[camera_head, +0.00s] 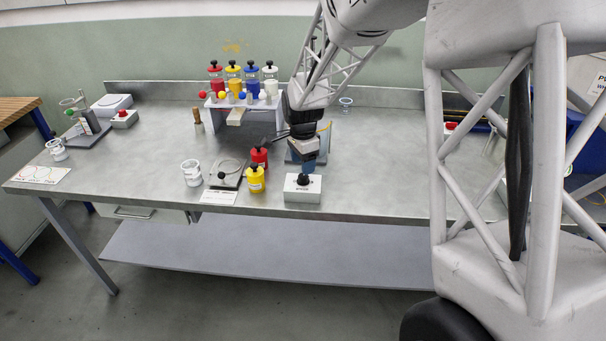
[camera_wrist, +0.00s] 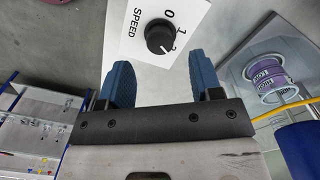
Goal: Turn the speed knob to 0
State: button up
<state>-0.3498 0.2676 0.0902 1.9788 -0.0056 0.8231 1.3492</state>
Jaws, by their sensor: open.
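The speed knob (camera_wrist: 160,37) is black and round, on a white box (camera_wrist: 127,40) marked SPEED with 0, 1 and 2 around the dial. Its white pointer line appears to point to the 2. In the camera_head view the knob (camera_head: 303,179) stands on top of the white box (camera_head: 303,193) near the table's front edge. My gripper (camera_wrist: 160,62) is open, its two blue fingers on either side of the knob's line and apart from it. In the camera_head view my gripper (camera_head: 307,164) is just above the knob, pointing down.
A yellow bottle (camera_head: 255,180) and a red bottle (camera_head: 259,157) stand close left of the box. A white cup (camera_head: 191,173) is farther left. A rack (camera_head: 240,100) with coloured bottles stands behind.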

aim_at(303, 179)
jog(key=shift+f, duration=2.4)
jog(key=shift+c, duration=0.4)
jog(key=c, duration=0.8)
jog(key=shift+c, duration=0.2)
